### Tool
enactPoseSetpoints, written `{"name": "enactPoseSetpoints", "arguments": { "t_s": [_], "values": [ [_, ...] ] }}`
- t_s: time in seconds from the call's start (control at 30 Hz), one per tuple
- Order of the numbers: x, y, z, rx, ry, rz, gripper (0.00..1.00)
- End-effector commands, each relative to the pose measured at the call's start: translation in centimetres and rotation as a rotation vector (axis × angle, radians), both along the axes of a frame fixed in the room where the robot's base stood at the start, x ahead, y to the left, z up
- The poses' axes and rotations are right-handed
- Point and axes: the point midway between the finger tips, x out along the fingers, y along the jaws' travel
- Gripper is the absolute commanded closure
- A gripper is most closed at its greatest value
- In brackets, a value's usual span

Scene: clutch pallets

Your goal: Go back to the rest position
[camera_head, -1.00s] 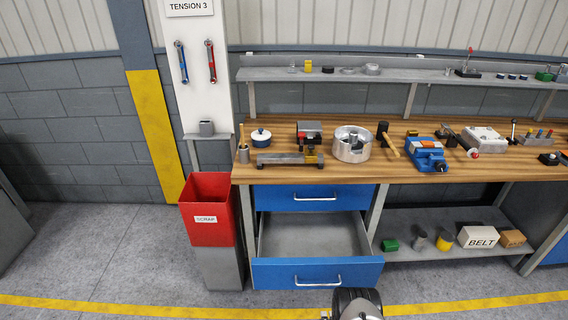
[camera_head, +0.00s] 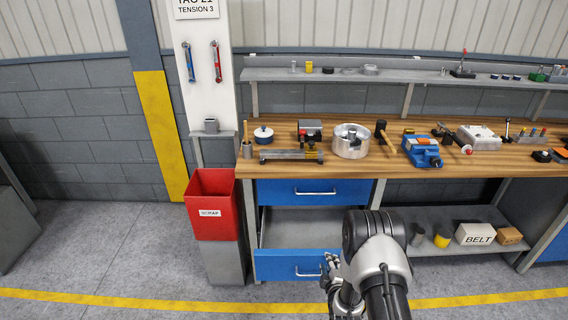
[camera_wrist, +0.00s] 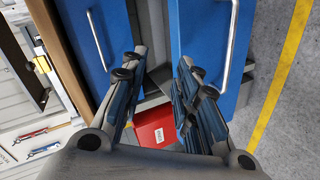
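My gripper (camera_head: 331,266) is at the lower middle of the head view, beside the handle of the open lower blue drawer (camera_head: 285,268). Whether it touches the handle cannot be told. In the wrist view my gripper (camera_wrist: 160,72) has its two fingers apart, with nothing held between them. The drawer fronts and their handles show close beyond the fingers there. My arm (camera_head: 376,250) is bent in front of the bench and hides the drawer's right side.
The red scrap bin (camera_head: 213,205) stands left of the drawers. The wooden bench top (camera_head: 375,172) carries several tools and parts. A lower shelf (camera_head: 440,218) holds a BELT box (camera_head: 475,234). The floor (camera_head: 120,245) at the left is clear.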

Motion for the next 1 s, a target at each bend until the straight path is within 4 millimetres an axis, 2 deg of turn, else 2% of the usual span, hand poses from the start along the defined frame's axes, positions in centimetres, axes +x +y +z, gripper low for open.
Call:
{"name": "enactPoseSetpoints", "arguments": {
  "t_s": [0.03, 0.2, 0.37, 0.47, 0.6, 0.77, 0.9, 1.0],
  "values": [
    [1.3, 0.0, 3.0, 0.033, 0.012, -0.016, 0.71],
    [2.8, 0.0, 10.6, 0.161, 0.104, -0.088, 0.71],
    [2.0, 0.1, 17.8, 0.277, 0.186, -0.167, 0.71],
    [0.3, 0.2, 22.1, 0.346, 0.238, -0.222, 0.71],
    [-3.2, 0.4, 27.7, 0.442, 0.308, -0.307, 0.71],
    [-8.8, 0.6, 33.1, 0.548, 0.382, -0.412, 0.71],
    [-14.8, 0.9, 36.8, 0.635, 0.446, -0.512, 0.71],
    [-19.5, 1.0, 38.7, 0.694, 0.489, -0.587, 0.71]
  ]
}}
